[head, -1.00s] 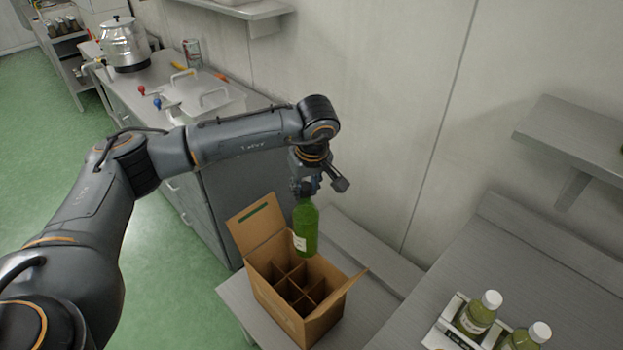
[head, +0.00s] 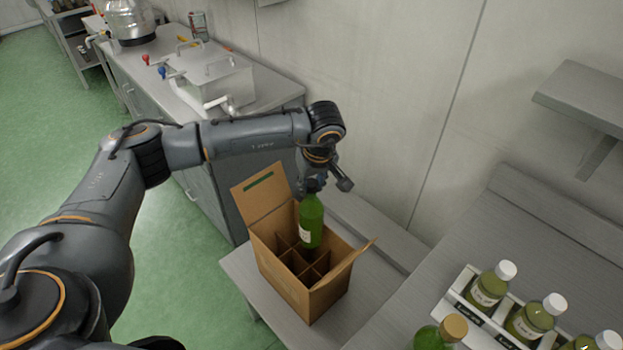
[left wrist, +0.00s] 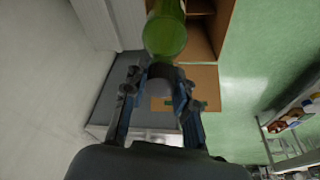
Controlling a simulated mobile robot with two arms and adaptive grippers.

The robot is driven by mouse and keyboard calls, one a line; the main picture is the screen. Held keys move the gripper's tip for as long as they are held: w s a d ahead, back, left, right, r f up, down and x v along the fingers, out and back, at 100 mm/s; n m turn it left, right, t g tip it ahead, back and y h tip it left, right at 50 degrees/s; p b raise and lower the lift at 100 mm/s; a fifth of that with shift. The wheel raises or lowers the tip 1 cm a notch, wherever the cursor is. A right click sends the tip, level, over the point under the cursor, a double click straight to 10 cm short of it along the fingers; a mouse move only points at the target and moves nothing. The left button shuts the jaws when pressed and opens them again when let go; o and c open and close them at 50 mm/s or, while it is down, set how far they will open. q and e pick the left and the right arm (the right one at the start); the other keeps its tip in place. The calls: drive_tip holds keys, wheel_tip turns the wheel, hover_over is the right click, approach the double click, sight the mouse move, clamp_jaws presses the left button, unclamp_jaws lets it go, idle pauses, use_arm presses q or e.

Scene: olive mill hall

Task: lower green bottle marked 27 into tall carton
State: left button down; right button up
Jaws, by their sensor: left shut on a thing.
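The green bottle (head: 312,222) hangs upright from my left gripper (head: 313,186), which is shut on it near its cap. A pale label shows low on its side; the number cannot be read. The tall carton (head: 297,290) stands open below, its flaps up and its inside split by dividers. The bottle's base is over or just inside the far compartments; I cannot tell which. In the left wrist view, the bottle (left wrist: 166,36) points away between the fingers of the gripper (left wrist: 158,88), with the carton (left wrist: 203,78) beyond. My right gripper is not in view.
The carton stands on a low steel bench (head: 238,268) against the wall. At right, a white rack (head: 455,297) holds several capped bottles, and a gold-capped green bottle (head: 437,338) stands in front. A wall shelf (head: 580,95) juts out at upper right.

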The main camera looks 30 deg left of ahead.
sight(311, 207)
use_arm(q)
wheel_tip(311, 207, down, 8)
drive_tip(key=b, duration=0.4)
drive_tip(key=shift+f, duration=0.2)
wheel_tip(311, 207, down, 8)
drive_tip(key=b, duration=0.7)
drive_tip(key=shift+f, duration=0.1)
drive_tip(key=shift+f+b, duration=1.35)
drive_tip(key=shift+f, duration=0.15)
